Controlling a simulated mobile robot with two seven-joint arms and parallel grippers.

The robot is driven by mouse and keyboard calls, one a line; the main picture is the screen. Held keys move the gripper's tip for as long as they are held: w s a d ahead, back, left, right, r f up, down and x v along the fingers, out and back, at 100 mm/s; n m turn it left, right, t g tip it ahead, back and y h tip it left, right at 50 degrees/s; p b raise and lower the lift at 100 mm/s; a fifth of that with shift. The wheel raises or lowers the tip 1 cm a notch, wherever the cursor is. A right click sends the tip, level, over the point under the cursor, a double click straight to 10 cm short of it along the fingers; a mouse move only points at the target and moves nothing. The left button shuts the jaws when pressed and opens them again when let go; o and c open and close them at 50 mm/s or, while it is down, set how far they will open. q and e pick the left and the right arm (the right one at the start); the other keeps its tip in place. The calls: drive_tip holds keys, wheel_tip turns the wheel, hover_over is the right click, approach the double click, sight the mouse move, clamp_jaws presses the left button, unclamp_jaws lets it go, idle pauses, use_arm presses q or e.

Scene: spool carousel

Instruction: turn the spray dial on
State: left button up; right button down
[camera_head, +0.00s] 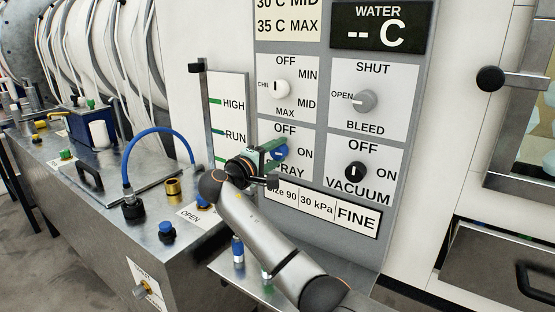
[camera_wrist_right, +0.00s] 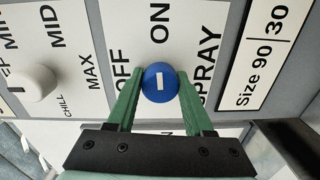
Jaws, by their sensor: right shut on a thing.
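The spray dial is a round blue knob (camera_head: 280,153) with a white mark, low on the grey control panel. It also shows in the right wrist view (camera_wrist_right: 160,82), with OFF to its left and ON above it there. Its short white bar looks upright in that view, lined up towards ON. My right gripper (camera_head: 268,152) has its green fingers on both sides of the knob and is shut on it; the fingers also show in the right wrist view (camera_wrist_right: 160,76). The gripper hides part of the SPRAY label in the head view. My left gripper is not in view.
A white chill dial (camera_head: 281,89) is above the spray dial, a grey bleed knob (camera_head: 364,101) is up to the right, and a black vacuum knob (camera_head: 355,172) is to the right. A metal bench (camera_head: 110,215) with a blue hose (camera_head: 150,132) stands at the left.

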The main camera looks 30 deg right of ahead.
drive_tip(key=shift+f+m, duration=0.15)
drive_tip(key=shift+m, duration=0.25)
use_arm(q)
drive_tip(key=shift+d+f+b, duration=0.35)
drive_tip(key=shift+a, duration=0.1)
use_arm(e)
drive_tip(key=shift+c, duration=1.4)
unclamp_jaws()
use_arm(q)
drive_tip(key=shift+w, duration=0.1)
use_arm(e)
drive_tip(key=shift+a, duration=0.1)
use_arm(q)
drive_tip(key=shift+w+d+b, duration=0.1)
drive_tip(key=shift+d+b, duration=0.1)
drive_tip(key=shift+b, duration=0.1)
use_arm(e)
drive_tip(key=v, duration=1.2)
drive_tip(key=shift+s, duration=0.15)
drive_tip(key=shift+a, duration=0.15)
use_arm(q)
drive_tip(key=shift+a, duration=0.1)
